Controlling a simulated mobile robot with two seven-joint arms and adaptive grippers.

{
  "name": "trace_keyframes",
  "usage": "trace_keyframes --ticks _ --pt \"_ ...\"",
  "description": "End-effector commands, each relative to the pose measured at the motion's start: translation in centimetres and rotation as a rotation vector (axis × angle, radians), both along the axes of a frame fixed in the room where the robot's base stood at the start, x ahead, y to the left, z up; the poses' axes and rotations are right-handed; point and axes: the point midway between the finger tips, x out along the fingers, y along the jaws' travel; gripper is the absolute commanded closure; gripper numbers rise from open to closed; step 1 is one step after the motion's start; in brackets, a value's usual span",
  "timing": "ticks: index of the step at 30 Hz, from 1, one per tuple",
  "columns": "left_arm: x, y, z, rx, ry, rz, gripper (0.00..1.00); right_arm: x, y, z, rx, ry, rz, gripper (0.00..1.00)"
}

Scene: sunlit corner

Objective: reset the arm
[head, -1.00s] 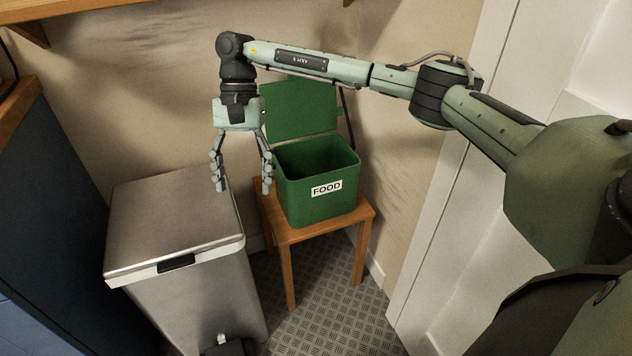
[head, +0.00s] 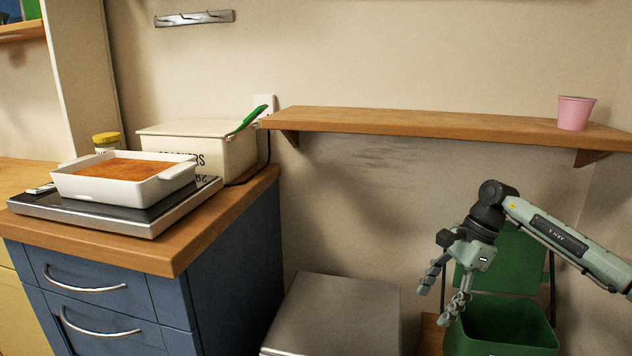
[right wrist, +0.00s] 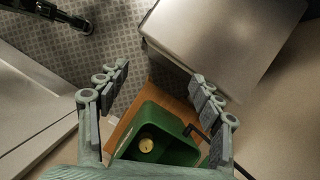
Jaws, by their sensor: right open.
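My right arm comes in from the right edge of the head view. My right gripper (head: 442,298) hangs open, fingers pointing down, beside and above the left part of the green food bin (head: 510,340). In the right wrist view the gripper's two fingers (right wrist: 160,95) are spread apart with nothing between them. The green bin (right wrist: 180,148) shows there with its lid open and a small round yellowish thing (right wrist: 146,145) inside. My left gripper is not in view.
A steel pedal bin (head: 335,315) stands left of the gripper. A wooden shelf (head: 420,122) with a pink cup (head: 575,112) runs above. On the left, a blue cabinet's wooden top carries a hotplate (head: 130,213), a white baking dish (head: 70,187) and a cream box (head: 215,150).

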Motion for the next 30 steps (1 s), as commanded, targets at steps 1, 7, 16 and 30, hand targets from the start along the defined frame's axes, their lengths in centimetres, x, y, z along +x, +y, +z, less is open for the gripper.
trace_keyframes --ticks 1,7,16,30 --pt "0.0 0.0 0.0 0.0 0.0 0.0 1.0 0.6 -0.9 -0.3 0.002 0.002 -0.084 0.34" --pt "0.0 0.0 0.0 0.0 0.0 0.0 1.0 2.7 -4.2 -0.9 0.001 0.003 -0.403 0.34" --pt "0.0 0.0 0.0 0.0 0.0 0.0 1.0 4.7 -9.0 -1.9 0.0 0.002 -0.797 0.34" --pt "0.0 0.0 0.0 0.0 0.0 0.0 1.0 5.3 -11.1 -2.2 0.001 0.0 -0.955 0.34"
